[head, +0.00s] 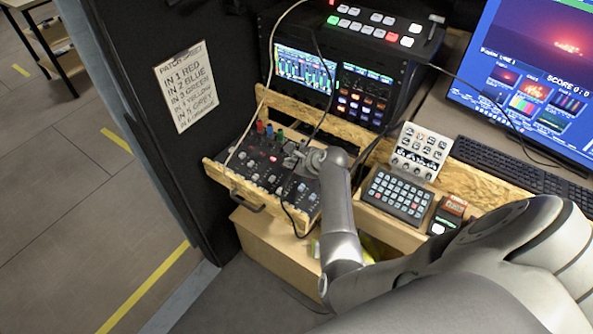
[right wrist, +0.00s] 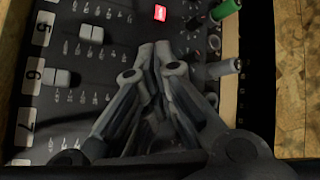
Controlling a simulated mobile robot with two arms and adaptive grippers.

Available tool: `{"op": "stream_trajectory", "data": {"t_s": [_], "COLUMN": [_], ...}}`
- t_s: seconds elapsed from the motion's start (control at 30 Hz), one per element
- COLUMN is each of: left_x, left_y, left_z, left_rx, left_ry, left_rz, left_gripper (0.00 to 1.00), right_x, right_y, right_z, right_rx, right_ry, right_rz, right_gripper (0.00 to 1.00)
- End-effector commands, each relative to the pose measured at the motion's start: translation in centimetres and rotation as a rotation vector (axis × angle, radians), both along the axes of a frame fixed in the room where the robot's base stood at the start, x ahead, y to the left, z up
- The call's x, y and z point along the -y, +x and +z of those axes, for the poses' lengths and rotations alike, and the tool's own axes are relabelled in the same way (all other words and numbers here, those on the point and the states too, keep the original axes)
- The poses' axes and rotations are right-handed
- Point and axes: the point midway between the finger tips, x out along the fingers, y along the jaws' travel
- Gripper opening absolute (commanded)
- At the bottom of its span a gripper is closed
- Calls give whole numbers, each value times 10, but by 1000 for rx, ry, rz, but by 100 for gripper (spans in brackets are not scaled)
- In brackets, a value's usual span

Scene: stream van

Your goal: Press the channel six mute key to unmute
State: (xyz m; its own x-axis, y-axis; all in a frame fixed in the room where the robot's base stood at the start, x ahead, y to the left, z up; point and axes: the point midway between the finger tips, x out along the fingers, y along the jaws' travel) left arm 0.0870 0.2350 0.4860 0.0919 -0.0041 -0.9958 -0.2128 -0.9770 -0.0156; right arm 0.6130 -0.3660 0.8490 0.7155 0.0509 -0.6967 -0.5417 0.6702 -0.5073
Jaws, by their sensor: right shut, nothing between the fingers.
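The dark audio mixer (head: 262,178) sits in a wooden tray at the left of the bench in the head view. My right gripper (head: 292,158) is over its right part. In the right wrist view the gripper (right wrist: 155,48) is shut and empty, its tips over the panel right of the row labelled 6 (right wrist: 35,77). The fingers hide part of the panel; contact cannot be told. My left gripper is not in view.
A green plug (right wrist: 226,9) and a grey plug (right wrist: 222,69) stand up right of the fingers. Cables loop over the mixer. A patch notice (head: 187,86) hangs at left. A button pad (head: 397,196) and a white knob unit (head: 420,152) are at right.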

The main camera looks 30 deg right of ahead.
Motion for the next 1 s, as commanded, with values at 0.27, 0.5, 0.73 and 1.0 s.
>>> {"op": "stream_trajectory", "data": {"t_s": [0.27,0.5,0.73,1.0], "left_x": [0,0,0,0], "left_y": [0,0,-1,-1], "left_z": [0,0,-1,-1], "left_rx": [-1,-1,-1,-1], "left_ry": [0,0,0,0], "left_rz": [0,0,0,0], "left_gripper": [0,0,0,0], "right_x": [0,0,0,0], "right_y": [0,0,0,0], "right_z": [-8,-9,-10,-13], "right_rx": [0,0,0,0], "right_ry": [0,0,0,1], "right_rz": [0,0,0,-1], "right_gripper": [0,0,0,0]}}
